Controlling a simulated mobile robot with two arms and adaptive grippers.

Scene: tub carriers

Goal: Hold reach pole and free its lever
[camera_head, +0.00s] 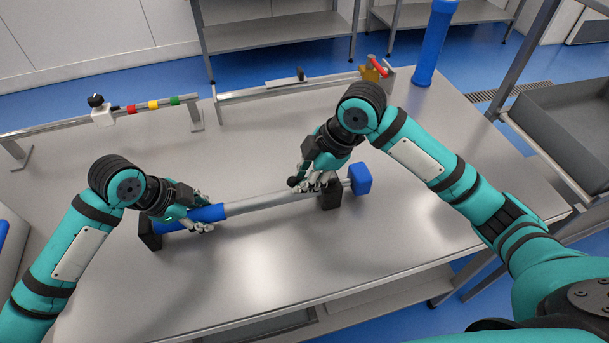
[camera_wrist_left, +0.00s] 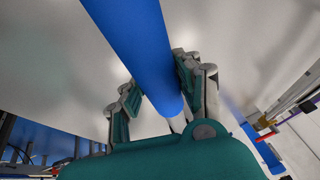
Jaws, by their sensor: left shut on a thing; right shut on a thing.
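The reach pole lies across black supports on the metal table, with a blue grip (camera_head: 208,213) at left, a silver tube (camera_head: 262,203) and a blue end block (camera_head: 360,178) at right. My left gripper (camera_head: 197,222) is shut around the blue grip; in the left wrist view the blue grip (camera_wrist_left: 140,50) runs between its fingers. My right gripper (camera_head: 317,183) is shut at the tube near the right support (camera_head: 330,195). A small dark part (camera_head: 293,182) shows beside its fingers. I cannot tell whether this is the lever; the right fingers' exact hold is partly hidden.
A rail (camera_head: 60,129) with a dark knob and red, yellow and green bands stands at the back left. Another rail (camera_head: 265,91) with a red and yellow end lies at the back. A blue cylinder (camera_head: 434,45) stands at the back right. The front of the table is clear.

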